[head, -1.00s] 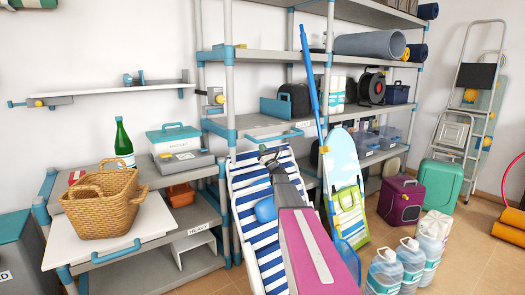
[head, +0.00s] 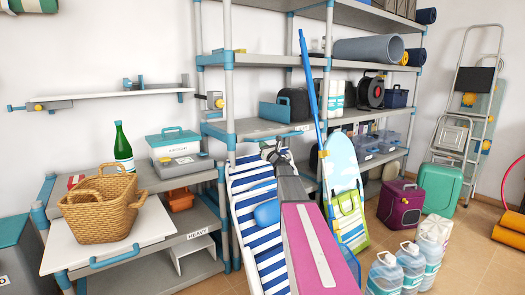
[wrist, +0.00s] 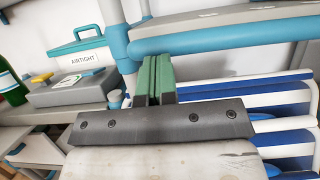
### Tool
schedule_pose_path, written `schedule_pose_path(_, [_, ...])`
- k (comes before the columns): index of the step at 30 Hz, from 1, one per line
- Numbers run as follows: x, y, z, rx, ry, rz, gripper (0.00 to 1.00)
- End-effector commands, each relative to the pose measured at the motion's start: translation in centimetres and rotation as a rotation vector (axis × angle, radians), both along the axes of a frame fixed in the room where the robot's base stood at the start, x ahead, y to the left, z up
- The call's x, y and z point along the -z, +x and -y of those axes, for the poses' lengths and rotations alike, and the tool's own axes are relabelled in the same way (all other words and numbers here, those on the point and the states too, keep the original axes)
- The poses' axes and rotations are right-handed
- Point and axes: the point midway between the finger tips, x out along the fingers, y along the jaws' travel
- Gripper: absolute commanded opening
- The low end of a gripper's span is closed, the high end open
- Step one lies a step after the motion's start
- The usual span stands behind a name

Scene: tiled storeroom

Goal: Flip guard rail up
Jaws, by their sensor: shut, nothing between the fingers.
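A blue bar (head: 284,136), which I take for the guard rail, runs low along the front edge of the grey middle shelf (head: 246,127). In the wrist view the bar (wrist: 215,38) crosses the upper right, below the grey shelf edge. My gripper (head: 276,150) is just below the bar in the head view, partly hidden by my own arm.
A shelf post (head: 230,85) stands left of the bar. A blue-and-white striped lounger (head: 250,205) stands below, close around my arm. A blue pole (head: 309,85) leans to the right. A wicker basket (head: 101,211) and an airtight box (head: 173,143) are at left.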

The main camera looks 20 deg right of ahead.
Motion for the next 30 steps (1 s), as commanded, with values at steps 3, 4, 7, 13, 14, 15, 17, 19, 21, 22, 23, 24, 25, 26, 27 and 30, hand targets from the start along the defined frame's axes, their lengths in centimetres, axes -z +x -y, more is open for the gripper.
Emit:
schedule_pose_path(3, [-0.7, 0.0, 0.0, 0.001, -0.018, -0.044, 0.00])
schedule_pose_path(4, [-0.9, 0.0, 0.0, 0.000, -0.021, -0.055, 0.00])
schedule_pose_path(7, [-1.4, 0.0, 0.0, 0.000, -0.034, -0.090, 0.00])
schedule_pose_path(13, [-2.4, 0.2, -0.1, 0.000, -0.032, -0.087, 0.00])
schedule_pose_path(14, [-2.6, 0.3, -0.1, 0.000, -0.030, -0.087, 0.00])
schedule_pose_path(15, [-2.9, 0.3, -0.1, 0.000, -0.030, -0.087, 0.00])
schedule_pose_path(17, [-3.4, 0.4, -0.1, -0.001, -0.030, -0.086, 0.00])
schedule_pose_path(19, [-4.1, 0.6, -0.2, -0.001, -0.032, -0.085, 0.00])
schedule_pose_path(21, [-4.8, 0.8, -0.3, -0.001, -0.033, -0.085, 0.00])
schedule_pose_path(22, [-5.1, 0.9, -0.3, -0.002, -0.032, -0.085, 0.00])
schedule_pose_path(23, [-5.5, 1.1, -0.3, -0.001, -0.030, -0.086, 0.00])
schedule_pose_path(24, [-6.0, 1.3, -0.4, -0.001, -0.031, -0.084, 0.00])
schedule_pose_path(25, [-6.3, 1.4, -0.5, -0.001, -0.032, -0.084, 0.00])
schedule_pose_path(26, [-6.7, 1.6, -0.5, -0.001, -0.032, -0.084, 0.00])
schedule_pose_path(27, [-7.1, 1.8, -0.6, -0.001, -0.032, -0.085, 0.00])
schedule_pose_path(30, [-8.2, 2.5, -0.8, -0.001, -0.031, -0.085, 0.00])
